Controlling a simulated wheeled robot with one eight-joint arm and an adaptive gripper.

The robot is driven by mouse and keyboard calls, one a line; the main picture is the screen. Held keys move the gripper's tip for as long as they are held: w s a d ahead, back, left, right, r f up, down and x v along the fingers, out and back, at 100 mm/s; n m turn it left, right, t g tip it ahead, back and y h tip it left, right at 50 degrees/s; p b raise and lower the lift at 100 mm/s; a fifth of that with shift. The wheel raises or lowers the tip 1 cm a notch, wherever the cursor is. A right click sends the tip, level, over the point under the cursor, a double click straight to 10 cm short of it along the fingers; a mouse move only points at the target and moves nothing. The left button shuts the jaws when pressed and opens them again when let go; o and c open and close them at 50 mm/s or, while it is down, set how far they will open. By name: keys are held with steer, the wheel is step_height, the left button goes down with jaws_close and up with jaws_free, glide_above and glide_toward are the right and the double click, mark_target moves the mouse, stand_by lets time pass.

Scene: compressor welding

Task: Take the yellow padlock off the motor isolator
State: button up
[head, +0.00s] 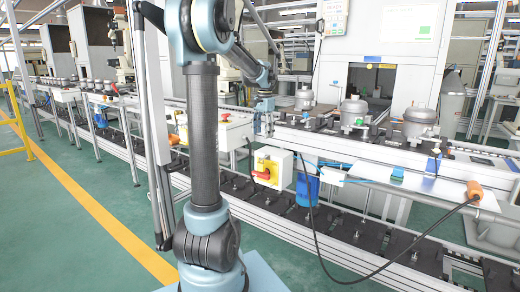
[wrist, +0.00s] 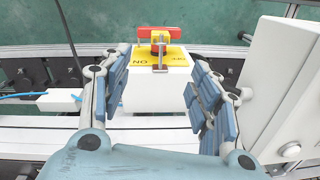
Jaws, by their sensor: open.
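The motor isolator (head: 281,168) is a white box with a yellow front plate and a red handle (head: 262,174), mounted at the line's front edge. In the wrist view the isolator (wrist: 155,88) lies ahead between my fingers, its yellow plate (wrist: 178,57) and red handle (wrist: 172,32) showing. A small metal bar-like piece (wrist: 160,68) stands out at the handle; it may be part of the padlock, whose yellow body I cannot clearly make out. My gripper (wrist: 159,68) is open and empty, fingers on either side of the view, apart from the handle. In the head view my gripper (head: 263,122) is above the isolator.
A white control box (wrist: 287,85) with a red-and-yellow button stands close to my right finger. A blue container (head: 308,188) hangs right of the isolator. A black cable with an orange handle (head: 474,190) crosses the front right. Compressors (head: 354,112) stand on the line behind.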

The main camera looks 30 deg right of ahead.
mark_target(260, 164)
steer(key=f, duration=1.1)
steer(key=w+f, duration=0.1)
steer(key=f, duration=0.4)
steer(key=shift+a+f, duration=0.15)
steer(key=shift+f, duration=0.15)
jaws_close()
steer(key=shift+s+a, duration=0.15)
steer(key=shift+a, duration=0.05)
steer(key=shift+a, duration=0.15)
steer(key=shift+a, duration=0.15)
steer(key=shift+s+a, duration=0.4)
steer(key=shift+a, duration=0.45)
steer(key=shift+s+a, duration=0.35)
steer(key=shift+a, duration=0.5)
